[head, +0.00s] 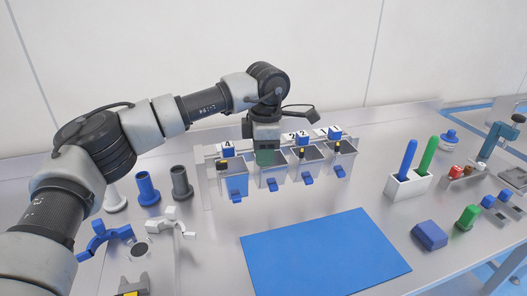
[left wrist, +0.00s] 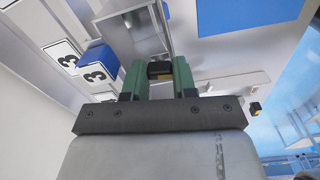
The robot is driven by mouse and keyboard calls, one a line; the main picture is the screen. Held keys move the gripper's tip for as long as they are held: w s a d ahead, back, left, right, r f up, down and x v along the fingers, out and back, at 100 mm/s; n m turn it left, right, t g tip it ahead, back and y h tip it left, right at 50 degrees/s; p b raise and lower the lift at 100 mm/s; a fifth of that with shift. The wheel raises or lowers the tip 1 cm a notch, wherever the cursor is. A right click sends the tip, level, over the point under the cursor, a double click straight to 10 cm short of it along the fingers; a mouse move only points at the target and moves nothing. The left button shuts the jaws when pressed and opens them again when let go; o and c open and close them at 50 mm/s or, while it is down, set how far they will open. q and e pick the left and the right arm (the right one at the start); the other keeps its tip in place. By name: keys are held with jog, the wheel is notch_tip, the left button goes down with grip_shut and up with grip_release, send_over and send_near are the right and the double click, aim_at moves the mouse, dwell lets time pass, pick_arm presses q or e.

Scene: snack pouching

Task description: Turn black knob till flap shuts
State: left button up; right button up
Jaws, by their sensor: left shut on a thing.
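A row of grey hoppers (head: 312,170) stands at the back of the bench, with number cards and blue blocks on top and blue pieces at the lower fronts. My left gripper (head: 267,157) points down at the second hopper from the left. In the left wrist view its green fingers (left wrist: 159,75) are shut on a small black knob (left wrist: 159,68) with a yellow mark. Cards with a 3 (left wrist: 66,58) show beside it. The hopper's blue piece (head: 271,184) shows below the gripper; I cannot tell whether the flap is open. My right gripper is not in view.
Other knobs show on the neighbouring hoppers, one at the left (head: 222,164). A blue mat (head: 325,252) lies in front, clear. Blue and grey cups (head: 147,189) stand at left. A white holder (head: 408,186) with blue and green sticks stands at right.

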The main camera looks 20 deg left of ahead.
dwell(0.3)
pick_arm(q)
jog(key=o, duration=0.9)
jog(key=shift+o, duration=0.2)
notch_tip(320, 180, up, 11)
jog(key=shift+d+b, duration=0.25)
jog(key=shift+b, duration=0.05)
